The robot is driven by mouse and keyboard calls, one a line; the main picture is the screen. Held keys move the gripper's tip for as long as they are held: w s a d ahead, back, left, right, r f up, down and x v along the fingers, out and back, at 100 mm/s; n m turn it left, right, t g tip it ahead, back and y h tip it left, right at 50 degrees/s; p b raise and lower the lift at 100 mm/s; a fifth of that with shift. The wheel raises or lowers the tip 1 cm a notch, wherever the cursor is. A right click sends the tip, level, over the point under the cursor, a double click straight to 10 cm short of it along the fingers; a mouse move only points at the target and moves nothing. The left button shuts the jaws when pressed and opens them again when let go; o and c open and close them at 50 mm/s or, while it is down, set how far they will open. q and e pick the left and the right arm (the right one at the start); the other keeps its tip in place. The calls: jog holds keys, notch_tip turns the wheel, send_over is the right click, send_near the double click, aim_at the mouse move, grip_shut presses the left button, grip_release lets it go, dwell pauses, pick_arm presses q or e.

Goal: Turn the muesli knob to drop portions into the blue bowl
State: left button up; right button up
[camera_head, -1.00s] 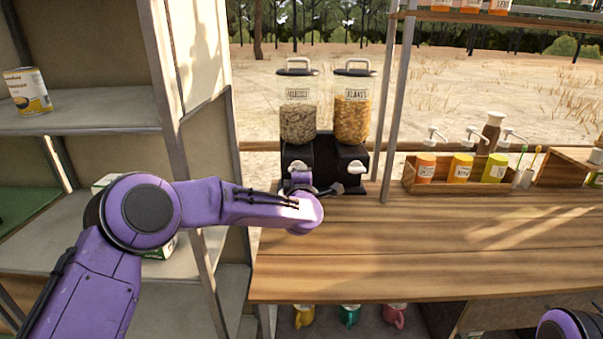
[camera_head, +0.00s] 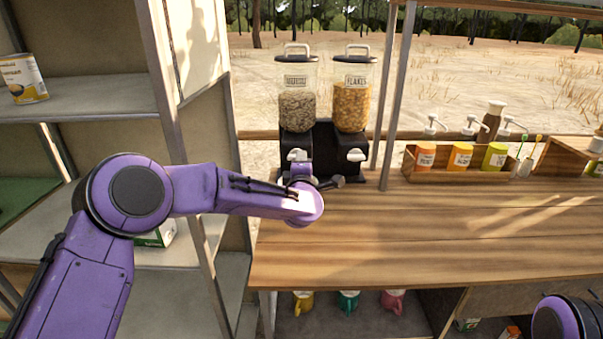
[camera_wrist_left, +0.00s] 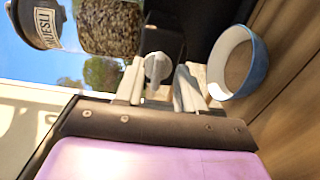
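The muesli dispenser (camera_head: 297,110) stands at the back of the counter, its clear hopper part full. Its pale knob (camera_head: 297,155) is on the black base and shows in the left wrist view (camera_wrist_left: 157,66). My left gripper (camera_wrist_left: 160,74) has its two grey fingers apart, one on each side of the knob; I cannot see clear contact. In the head view my wrist hides most of this gripper. The blue bowl (camera_wrist_left: 264,70), white inside, is right of the fingers in the wrist view; it is hidden in the head view. My right gripper is out of view.
The flakes dispenser (camera_head: 351,108) with its own knob (camera_head: 356,155) stands close on the right. A metal post (camera_head: 393,110) and a wooden box (camera_head: 412,165) of bottles are further right. The counter (camera_head: 430,240) is clear in front. Shelves (camera_head: 85,110) stand left.

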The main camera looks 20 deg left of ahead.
pick_arm(q)
jog(key=b+v, duration=0.1)
jog(key=v, duration=0.8)
jog(key=shift+b, duration=0.3)
